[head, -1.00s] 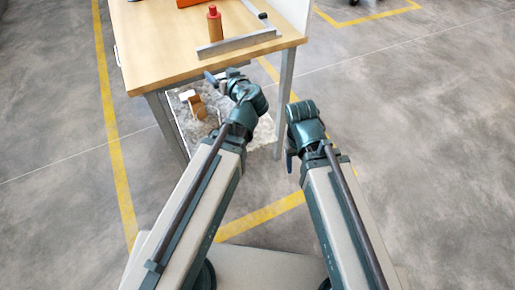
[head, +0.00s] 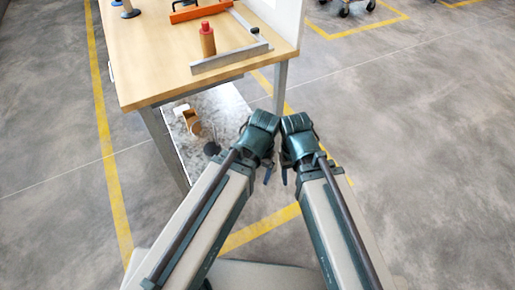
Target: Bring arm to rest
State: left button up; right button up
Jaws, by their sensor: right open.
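My two arms come in from the bottom and end side by side below the front right of the wooden table (head: 150,75). My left gripper (head: 268,176) is folded down at the end of the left arm, mostly hidden behind its wrist, and its jaw gap does not show. My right gripper (head: 284,177) hangs down beside it, open, with only a small part of a finger showing. Nothing is seen held in either. A copper-coloured cylinder with a red top (head: 207,40) stands upright on the table, behind a grey metal bar (head: 230,58).
An orange frame (head: 200,11) lies farther back on the table. A lower shelf (head: 225,105) holds a brown roll-like object (head: 192,122). A white panel (head: 285,18) edges the table's right side. Floor to the right is clear, with yellow lines.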

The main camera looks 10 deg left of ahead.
notch_tip(320, 180, up, 18)
jog(key=p, duration=1.7)
jog(key=shift+p, duration=0.3)
jog(key=shift+f, duration=0.1)
